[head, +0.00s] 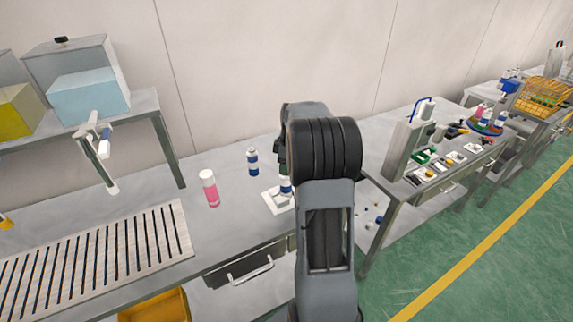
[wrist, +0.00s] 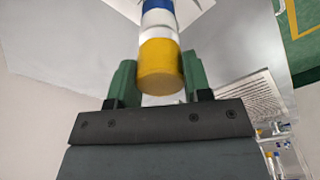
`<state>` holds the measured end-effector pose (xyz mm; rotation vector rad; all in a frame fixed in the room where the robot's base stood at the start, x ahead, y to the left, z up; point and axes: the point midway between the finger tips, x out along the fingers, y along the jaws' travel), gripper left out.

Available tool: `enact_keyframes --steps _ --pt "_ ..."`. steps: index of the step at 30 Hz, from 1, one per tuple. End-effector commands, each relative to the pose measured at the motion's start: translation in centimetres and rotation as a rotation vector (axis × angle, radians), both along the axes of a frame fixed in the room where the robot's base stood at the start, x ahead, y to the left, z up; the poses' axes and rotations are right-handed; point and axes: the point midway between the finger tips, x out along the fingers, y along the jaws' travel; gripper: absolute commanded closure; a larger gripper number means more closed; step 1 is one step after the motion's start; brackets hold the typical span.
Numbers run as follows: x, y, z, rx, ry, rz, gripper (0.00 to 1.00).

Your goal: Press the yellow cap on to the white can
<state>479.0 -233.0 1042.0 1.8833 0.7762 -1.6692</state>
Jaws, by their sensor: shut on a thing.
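The yellow cap (wrist: 162,68) is between the two green fingers of my gripper (wrist: 159,78) in the wrist view, and the gripper is shut on it. Directly beyond the cap, in line with it, is the white and blue can (wrist: 158,20). Cap and can look touching or very close; I cannot tell whether the cap is seated. In the head view the can (head: 286,186) stands on a white plate (head: 276,203), partly hidden by my arm. The cap is hidden there, and only a little green of the gripper shows beside my arm.
A blue and white can (head: 253,162) and a pink can with a white top (head: 210,188) stand on the grey table (head: 225,225) left of the plate. A slatted rack (head: 100,262) lies at the left. A second bench (head: 395,190) with equipment stands at the right.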

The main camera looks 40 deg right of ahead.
Motion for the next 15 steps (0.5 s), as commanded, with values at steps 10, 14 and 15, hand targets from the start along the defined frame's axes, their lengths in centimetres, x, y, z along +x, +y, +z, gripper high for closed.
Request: enact_keyframes --steps 10,14,15 --pt "0.0 0.0 0.01 0.0 0.0 0.0 0.77" --pt "0.0 0.0 0.01 0.0 0.0 0.0 0.43" --pt "0.0 0.0 0.01 0.0 0.0 0.0 0.39"
